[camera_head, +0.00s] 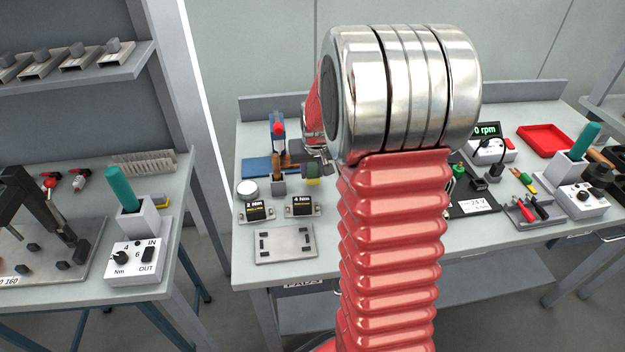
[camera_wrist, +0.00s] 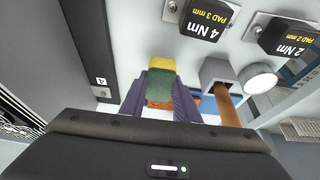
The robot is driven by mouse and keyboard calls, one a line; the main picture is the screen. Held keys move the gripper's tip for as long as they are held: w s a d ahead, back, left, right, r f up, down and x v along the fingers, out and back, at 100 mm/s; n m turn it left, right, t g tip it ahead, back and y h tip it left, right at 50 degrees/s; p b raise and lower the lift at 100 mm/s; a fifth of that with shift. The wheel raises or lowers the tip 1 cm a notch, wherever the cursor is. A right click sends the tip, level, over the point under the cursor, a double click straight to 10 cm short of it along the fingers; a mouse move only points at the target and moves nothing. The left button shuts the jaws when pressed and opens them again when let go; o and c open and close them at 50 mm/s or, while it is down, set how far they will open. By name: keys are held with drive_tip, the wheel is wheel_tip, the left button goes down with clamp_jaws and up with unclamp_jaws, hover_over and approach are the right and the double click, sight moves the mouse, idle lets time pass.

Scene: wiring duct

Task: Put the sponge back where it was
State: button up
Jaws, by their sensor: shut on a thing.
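The sponge (camera_wrist: 160,80), yellow at one end and green along the rest, sits between the two dark fingers of my gripper (camera_wrist: 160,92) in the wrist view. The fingers are shut on its sides. In the head view a small part of the sponge (camera_head: 313,181) shows below my wrist, over the middle bench, left of my arm. My gripper is mostly hidden there by my own arm. I cannot tell whether the sponge touches the bench top.
Close to the sponge stand a grey holder (camera_wrist: 216,71) with a brown handle, a white round tin (camera_head: 247,188), and the 4 Nm (camera_head: 303,206) and 2 Nm (camera_head: 257,211) pads. A grey plate (camera_head: 285,243) lies in front. A red tray (camera_head: 544,140) is at the back right.

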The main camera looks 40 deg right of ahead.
sight(312, 179)
drive_tip(key=shift+f, duration=1.85)
drive_tip(key=o, duration=1)
drive_tip(key=shift+f, duration=0.1)
drive_tip(key=v, duration=1.2)
